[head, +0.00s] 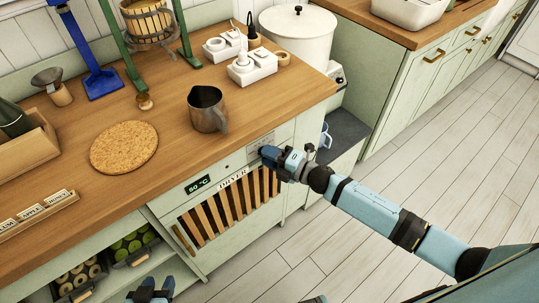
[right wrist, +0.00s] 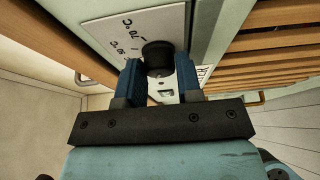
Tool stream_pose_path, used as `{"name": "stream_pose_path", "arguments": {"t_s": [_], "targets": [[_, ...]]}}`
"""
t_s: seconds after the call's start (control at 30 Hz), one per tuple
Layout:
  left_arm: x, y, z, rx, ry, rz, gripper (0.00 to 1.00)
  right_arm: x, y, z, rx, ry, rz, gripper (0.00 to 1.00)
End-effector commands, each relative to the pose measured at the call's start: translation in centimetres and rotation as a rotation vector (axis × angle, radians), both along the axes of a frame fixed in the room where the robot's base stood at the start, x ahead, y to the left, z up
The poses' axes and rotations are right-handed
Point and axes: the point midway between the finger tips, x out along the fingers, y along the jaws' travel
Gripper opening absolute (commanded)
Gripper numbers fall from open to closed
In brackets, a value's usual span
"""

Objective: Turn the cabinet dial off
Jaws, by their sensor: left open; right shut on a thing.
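The cabinet dial (right wrist: 157,56) is a dark round knob on a pale marked plate (right wrist: 112,30) in the right wrist view. My right gripper (right wrist: 160,76) is shut on it, with one blue finger on each side. In the head view my right gripper (head: 267,154) is at the upper right of the dryer cabinet front (head: 187,240) and hides the dial. The dryer's display (head: 198,184) reads 50 °C. The plate's markings are too partial to read the dial's setting. My left gripper (head: 150,290) is open and empty at the bottom edge, in front of the lower shelves.
A metal pitcher (head: 207,110) stands on the wooden counter (head: 165,135) above the dryer, near a cork mat (head: 124,147). White socket blocks (head: 250,66) and a white pot (head: 298,35) are further back. The floor (head: 440,150) at the right is clear.

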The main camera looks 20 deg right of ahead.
Motion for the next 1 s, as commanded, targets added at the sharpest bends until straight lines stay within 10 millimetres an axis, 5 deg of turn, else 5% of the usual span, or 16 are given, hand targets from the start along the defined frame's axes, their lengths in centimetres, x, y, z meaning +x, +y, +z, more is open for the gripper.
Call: {"name": "stream_pose_path", "arguments": {"t_s": [0.17, 0.2, 0.3, 0.67, 1.0], "targets": [[0.0, 0.1, 0.0, 0.004, 0.000, -0.003, 0.43, 0.0, 0.0, 0.0, -0.001, -0.001, 0.000, 0.09], [0.0, 0.2, 0.0, 0.006, -0.001, -0.004, 0.43, 0.0, 0.0, 0.0, 0.000, 0.000, 0.000, 0.40], [0.0, 0.3, -0.1, 0.010, -0.001, -0.007, 0.43, 0.0, 0.0, 0.0, 0.000, 0.000, 0.000, 0.56], [0.0, 0.3, 0.0, 0.009, -0.002, -0.006, 0.43, -0.6, -0.5, 0.0, -0.001, 0.001, 0.000, 0.56], [0.0, 0.0, -0.1, 0.000, -0.002, 0.000, 0.43, -5.8, -5.3, -0.2, -0.002, 0.004, 0.000, 0.56]]}}
